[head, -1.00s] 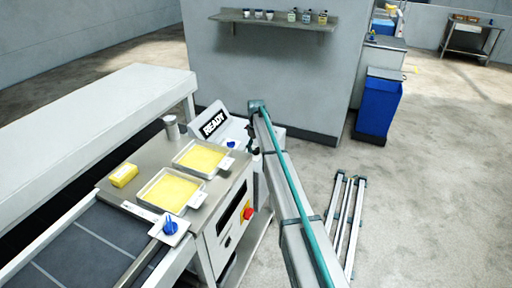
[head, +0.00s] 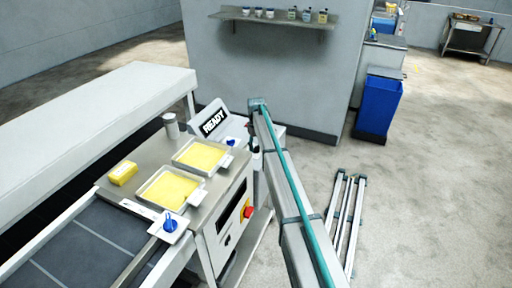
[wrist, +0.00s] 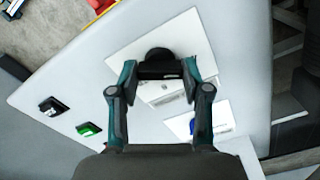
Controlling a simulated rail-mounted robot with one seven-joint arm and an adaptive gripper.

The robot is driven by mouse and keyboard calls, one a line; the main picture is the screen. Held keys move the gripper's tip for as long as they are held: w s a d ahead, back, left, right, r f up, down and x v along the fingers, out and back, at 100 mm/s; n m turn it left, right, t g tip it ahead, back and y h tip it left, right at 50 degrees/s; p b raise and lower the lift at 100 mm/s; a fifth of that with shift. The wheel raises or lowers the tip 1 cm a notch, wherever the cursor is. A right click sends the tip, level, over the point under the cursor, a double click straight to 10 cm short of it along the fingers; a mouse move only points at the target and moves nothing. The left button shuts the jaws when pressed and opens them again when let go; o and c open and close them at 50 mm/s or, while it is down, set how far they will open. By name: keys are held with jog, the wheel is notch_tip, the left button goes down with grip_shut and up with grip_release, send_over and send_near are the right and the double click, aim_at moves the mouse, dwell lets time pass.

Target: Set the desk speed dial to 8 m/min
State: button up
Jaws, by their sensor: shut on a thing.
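In the wrist view, my gripper (wrist: 160,72) has its two teal fingertips on either side of a dark round knob (wrist: 158,55) and is shut on it. The knob stands on a white label plate (wrist: 196,34) on a pale panel. The print on the plate is partly covered and too small to read, so I cannot tell the setting. In the head view, the control desk (head: 236,128) has a READY display (head: 214,122) and a blue knob (head: 231,143). My arm hides the held knob and most of my gripper there.
A black switch (wrist: 53,107) and a green button (wrist: 90,129) sit left on the panel. Another blue knob (head: 170,224) is by the belt.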

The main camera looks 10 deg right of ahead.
jog(key=m+b, duration=0.2)
jog(key=m, duration=0.2)
jog(key=shift+f+b, duration=0.15)
jog(key=shift+b, duration=0.15)
jog(key=m+b, duration=0.2)
jog(key=m, duration=0.2)
jog(key=shift+m, duration=0.3)
jog(key=m+b, duration=0.1)
jog(key=m, duration=0.3)
jog(key=shift+m+b, duration=0.65)
jog(key=shift+m, duration=1.45)
jog(key=o, duration=1.2)
jog(key=shift+c, duration=0.2)
jog(key=shift+r, duration=0.2)
